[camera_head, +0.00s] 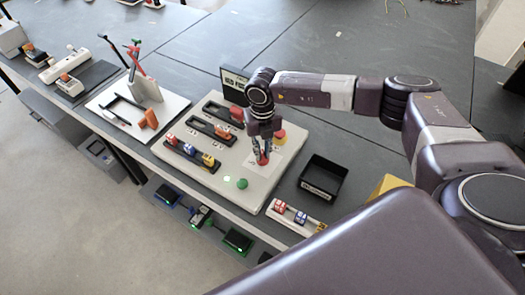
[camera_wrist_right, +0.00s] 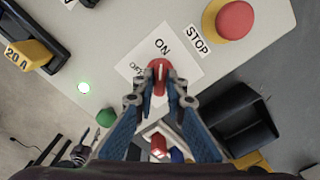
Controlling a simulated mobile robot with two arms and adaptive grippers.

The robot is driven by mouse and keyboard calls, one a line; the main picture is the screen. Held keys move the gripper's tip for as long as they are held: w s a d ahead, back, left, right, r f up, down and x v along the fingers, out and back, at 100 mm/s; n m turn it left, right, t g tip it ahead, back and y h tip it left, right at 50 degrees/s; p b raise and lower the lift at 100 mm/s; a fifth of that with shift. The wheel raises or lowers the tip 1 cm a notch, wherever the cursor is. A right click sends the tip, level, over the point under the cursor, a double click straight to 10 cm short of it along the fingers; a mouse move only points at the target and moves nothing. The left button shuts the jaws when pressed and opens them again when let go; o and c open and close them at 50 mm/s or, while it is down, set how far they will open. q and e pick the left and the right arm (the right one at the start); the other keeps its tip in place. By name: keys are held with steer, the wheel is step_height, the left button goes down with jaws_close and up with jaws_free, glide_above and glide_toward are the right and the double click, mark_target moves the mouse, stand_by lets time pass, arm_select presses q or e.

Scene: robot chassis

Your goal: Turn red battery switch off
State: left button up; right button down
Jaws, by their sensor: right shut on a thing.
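The red battery switch (camera_wrist_right: 160,68) sits on a white plate marked ON and OFF (camera_wrist_right: 175,50) on the light panel (camera_head: 210,172). Its white mark seems to point toward ON in the right wrist view. My right gripper (camera_wrist_right: 161,97) is shut on the red switch, with its blue-sided fingers on either side of the knob. In the head view the right gripper (camera_head: 263,157) reaches down onto the switch plate and partly hides the knob. My left gripper does not show.
A red and yellow STOP button (camera_wrist_right: 232,20) stands close to the switch.

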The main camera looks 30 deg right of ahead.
steer(key=shift+n+b, duration=0.45)
steer(key=shift+n, duration=0.05)
steer(key=shift+w+f+n+b, duration=0.1)
steer(key=shift+f+n+b, duration=0.05)
steer(key=shift+n+b, duration=0.6)
steer(key=n+b, duration=0.3)
steer(key=shift+n, duration=0.35)
steer(key=n+b, duration=0.4)
steer(key=shift+n, duration=0.3)
steer(key=n+b, duration=0.2)
steer(key=n, duration=0.1)
steer(key=shift+b, duration=0.4)
steer(key=n+b, duration=0.1)
steer(key=n, duration=0.2)
steer(key=shift+r+b, duration=0.2)
steer(key=shift+b, duration=0.2)
steer(key=shift+n, duration=0.3)
steer(key=shift+r+b, duration=0.15)
steer(key=shift+b, duration=0.15)
steer(key=c, duration=2)
jaws_free()
